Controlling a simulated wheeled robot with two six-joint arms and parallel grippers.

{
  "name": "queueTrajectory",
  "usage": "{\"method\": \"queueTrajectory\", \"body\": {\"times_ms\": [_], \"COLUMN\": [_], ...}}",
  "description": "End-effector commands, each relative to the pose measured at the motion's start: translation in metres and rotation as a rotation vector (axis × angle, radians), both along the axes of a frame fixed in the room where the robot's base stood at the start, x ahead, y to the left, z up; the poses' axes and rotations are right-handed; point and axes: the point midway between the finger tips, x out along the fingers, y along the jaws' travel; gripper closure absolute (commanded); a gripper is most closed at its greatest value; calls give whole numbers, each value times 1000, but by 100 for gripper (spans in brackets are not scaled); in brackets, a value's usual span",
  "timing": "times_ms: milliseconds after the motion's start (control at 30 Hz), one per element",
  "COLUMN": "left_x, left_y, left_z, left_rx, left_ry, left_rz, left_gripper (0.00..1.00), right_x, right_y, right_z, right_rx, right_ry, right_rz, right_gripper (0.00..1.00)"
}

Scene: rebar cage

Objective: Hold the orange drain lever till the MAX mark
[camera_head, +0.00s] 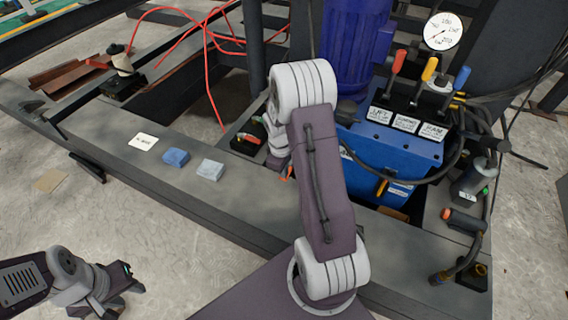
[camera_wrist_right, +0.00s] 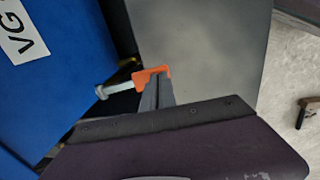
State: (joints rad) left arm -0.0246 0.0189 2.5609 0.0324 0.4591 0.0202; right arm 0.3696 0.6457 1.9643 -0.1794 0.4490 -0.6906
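The orange drain lever (camera_wrist_right: 148,77) sits on a pale bolt-like stem beside the blue tank (camera_wrist_right: 70,60) in the right wrist view. A bit of orange (camera_head: 288,173) also shows beside my right arm in the head view. My right gripper (camera_wrist_right: 159,88) has its grey fingers together, their tips at the lever's free end. They seem to touch it; I see no grip around it. My right arm hides most of this spot in the head view. My left gripper (camera_head: 130,279) is empty at lower left, its fingers apart. I cannot make out a MAX mark.
The blue tank unit (camera_head: 390,150) carries several coloured levers and a round dial gauge (camera_head: 442,31). A blue block (camera_head: 176,157), a pale block (camera_head: 210,169) and a white card (camera_head: 143,142) lie on the grey beam (camera_head: 190,205). Red cable and dark hoses run behind and right.

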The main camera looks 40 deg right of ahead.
Motion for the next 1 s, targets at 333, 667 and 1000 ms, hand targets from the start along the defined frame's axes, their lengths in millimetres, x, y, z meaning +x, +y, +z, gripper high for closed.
{"method": "queueTrajectory", "body": {"times_ms": [333, 667, 1000], "left_x": [0, 0, 0], "left_y": [0, 0, 0], "left_z": [18, 18, 17], "left_rx": [0, 0, 0], "left_ry": [-1, -1, -1], "left_rz": [0, 0, 0], "left_gripper": [64, 64, 64], "right_x": [-1, -2, -3], "right_y": [1, 1, 1], "right_z": [-18, -20, -20], "right_rx": [2, 4, 4], "right_ry": [2, 6, 9], "right_rz": [-1, -1, -2], "right_gripper": [100, 100, 100]}}
